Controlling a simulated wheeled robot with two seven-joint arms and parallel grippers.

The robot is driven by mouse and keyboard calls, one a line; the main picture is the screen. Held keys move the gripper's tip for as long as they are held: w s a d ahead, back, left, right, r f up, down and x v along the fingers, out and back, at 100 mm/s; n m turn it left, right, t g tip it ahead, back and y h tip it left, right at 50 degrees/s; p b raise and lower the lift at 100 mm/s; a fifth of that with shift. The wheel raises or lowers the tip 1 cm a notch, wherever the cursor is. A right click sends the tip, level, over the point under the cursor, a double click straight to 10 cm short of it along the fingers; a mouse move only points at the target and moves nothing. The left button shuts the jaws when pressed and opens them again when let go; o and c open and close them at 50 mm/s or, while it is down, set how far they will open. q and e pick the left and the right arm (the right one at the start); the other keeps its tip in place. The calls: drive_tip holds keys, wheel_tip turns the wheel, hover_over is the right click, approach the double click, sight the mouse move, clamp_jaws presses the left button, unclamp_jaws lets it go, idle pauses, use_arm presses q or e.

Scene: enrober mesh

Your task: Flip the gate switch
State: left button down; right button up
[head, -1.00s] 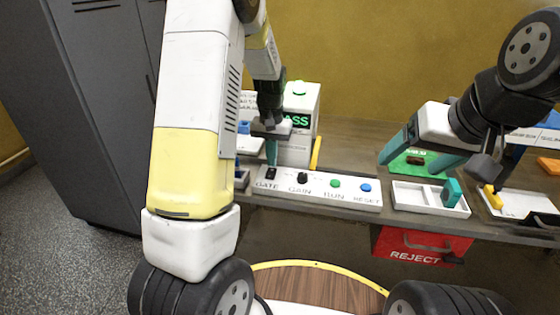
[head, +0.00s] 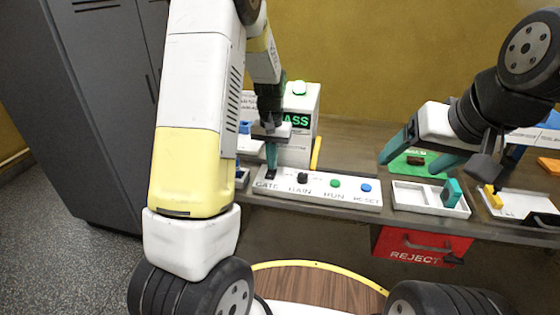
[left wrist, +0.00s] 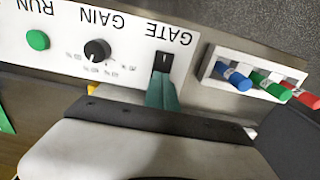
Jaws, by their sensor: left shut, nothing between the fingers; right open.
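The gate switch is a small black rocker (left wrist: 165,62) above the "GATE" label on the white control panel (head: 318,196). My left gripper (head: 271,172) is shut and empty, pointing down at the switch. In the left wrist view its teal fingertips (left wrist: 161,82) are right at the switch's near end; I cannot tell whether they touch it. In the head view the fingers cover most of the switch. My right gripper (head: 412,164) is open and empty, over the bench to the right of the panel.
Beside the switch on the panel are the black gain knob (left wrist: 97,50), green run button (head: 335,183) and blue reset button (head: 366,187). A rack (left wrist: 212,65) holds blue, green and red pieces. A white tray (head: 408,197) and red reject drawer (head: 420,245) are right.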

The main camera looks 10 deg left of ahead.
use_arm(q)
drive_tip(key=shift+f, duration=0.4)
drive_tip(key=shift+r, duration=3.5)
drive_tip(key=s+r+t+h, duration=0.2)
drive_tip(key=s+r+t, duration=0.1)
drive_tip(key=s+r, duration=0.85)
drive_tip(key=s+d+r+t, duration=0.2)
drive_tip(key=s+r+t, duration=0.1)
drive_tip(key=s, duration=0.9)
drive_tip(key=shift+s+r, duration=0.35)
drive_tip(key=shift+s, duration=0.05)
drive_tip(key=shift+d, duration=0.1)
